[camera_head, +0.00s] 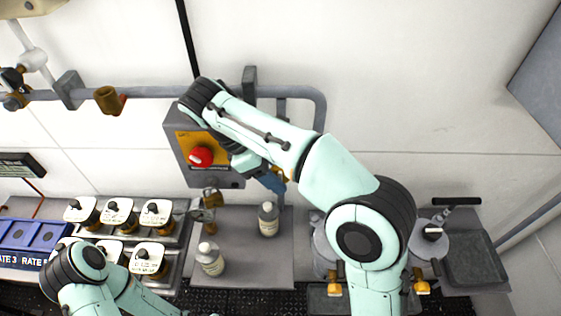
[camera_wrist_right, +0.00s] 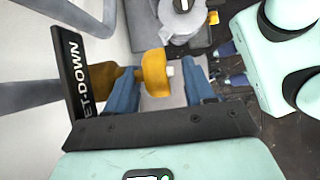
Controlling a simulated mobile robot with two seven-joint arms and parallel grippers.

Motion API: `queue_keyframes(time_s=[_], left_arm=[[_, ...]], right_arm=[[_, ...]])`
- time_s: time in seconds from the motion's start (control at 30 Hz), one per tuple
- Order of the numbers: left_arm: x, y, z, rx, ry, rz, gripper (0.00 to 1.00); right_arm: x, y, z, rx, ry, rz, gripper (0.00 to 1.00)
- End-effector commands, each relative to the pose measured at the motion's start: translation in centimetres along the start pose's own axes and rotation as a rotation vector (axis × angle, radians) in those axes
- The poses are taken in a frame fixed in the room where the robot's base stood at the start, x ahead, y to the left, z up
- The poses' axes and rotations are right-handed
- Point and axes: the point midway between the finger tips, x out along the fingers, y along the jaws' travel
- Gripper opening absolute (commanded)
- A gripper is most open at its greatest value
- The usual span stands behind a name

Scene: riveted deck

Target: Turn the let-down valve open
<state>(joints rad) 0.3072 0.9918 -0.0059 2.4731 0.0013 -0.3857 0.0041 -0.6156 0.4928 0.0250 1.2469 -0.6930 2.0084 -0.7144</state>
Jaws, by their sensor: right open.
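The let-down valve has a yellow handle (camera_wrist_right: 155,72), seen in the right wrist view beside a black plate lettered LET-DOWN (camera_wrist_right: 82,75). My right gripper (camera_wrist_right: 163,80) is open, with one blue finger on each side of the handle. I cannot tell whether either finger touches it. In the head view my right gripper (camera_head: 271,181) points down beside the grey box, and my arm and gripper hide most of the valve. My left arm shows at the lower left of the head view, but its gripper is out of view.
A grey box with a yellow face and red knob (camera_head: 201,157) is on the wall close to my right wrist. A grey pipe (camera_head: 150,92) runs along the wall. Two bottles (camera_head: 268,219) (camera_head: 210,259) stand on the shelf below. Several white-topped jars (camera_head: 119,212) stand left.

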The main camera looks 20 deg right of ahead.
Motion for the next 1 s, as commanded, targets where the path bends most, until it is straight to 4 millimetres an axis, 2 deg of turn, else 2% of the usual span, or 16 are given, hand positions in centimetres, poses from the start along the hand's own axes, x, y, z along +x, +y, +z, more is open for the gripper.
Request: queue_keyframes(time_s=[0.27,0.53,0.7,0.93,0.97,1.0], left_arm=[[0.0,0.0,0.0,0.0,0.0,0.0,0.43],[0.2,-0.2,0.3,-0.001,-0.003,-0.001,0.43],[2.6,-1.9,2.7,-0.011,-0.032,-0.011,0.43],[6.0,-3.9,5.1,-0.023,-0.063,-0.022,0.43],[6.0,-3.9,5.1,-0.023,-0.063,-0.022,0.43],[5.1,-3.4,4.6,-0.021,-0.057,-0.02,0.43]], right_arm=[[0.1,0.0,0.5,0.005,0.143,-0.005,0.53],[0.1,0.0,1.0,0.012,0.527,-0.002,0.53],[0.7,-0.2,0.8,0.008,0.764,-0.008,0.53],[0.9,-0.1,0.8,0.009,0.958,-0.005,0.53],[0.5,-0.1,1.1,0.007,0.973,-0.003,0.53],[-0.6,0.0,2.2,0.004,0.968,0.001,0.53]])
